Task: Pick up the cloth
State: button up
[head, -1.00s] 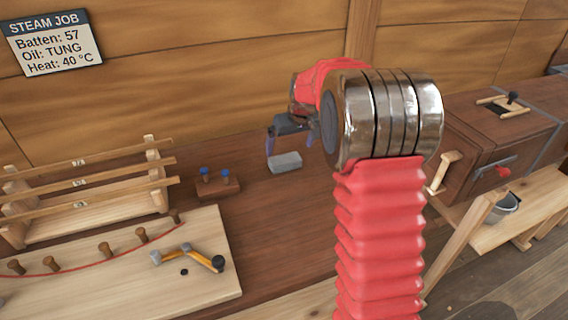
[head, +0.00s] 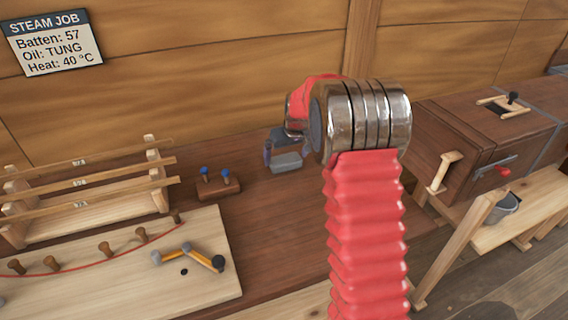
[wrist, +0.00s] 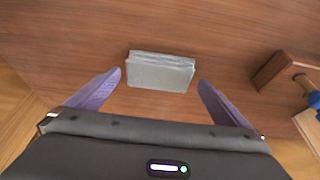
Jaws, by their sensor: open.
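The cloth is a folded light grey pad (head: 286,163) lying on the brown bench top. In the wrist view the cloth (wrist: 160,71) lies crosswise just ahead of and between the fingertips, with a gap to each finger. My gripper (head: 286,150) is open and empty, low over the bench at the cloth. Its two purple fingers (wrist: 160,80) are spread wider than the cloth. In the head view the arm hides part of the gripper, and the gripper covers the cloth's far edge. I cannot tell the exact height of the fingertips.
A brown block with blue-topped pegs (head: 218,188) stands left of the cloth. A wooden steam box (head: 480,140) stands right. The plank wall is behind.

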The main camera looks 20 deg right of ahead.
aim_at(286, 160)
jog(key=shift+x, duration=1.25)
jog(key=shift+c, duration=0.4)
jog(key=c, duration=0.9)
jog(key=shift+o, duration=0.2)
jog(key=shift+r, duration=0.1)
notch_tip(286, 160, up, 10)
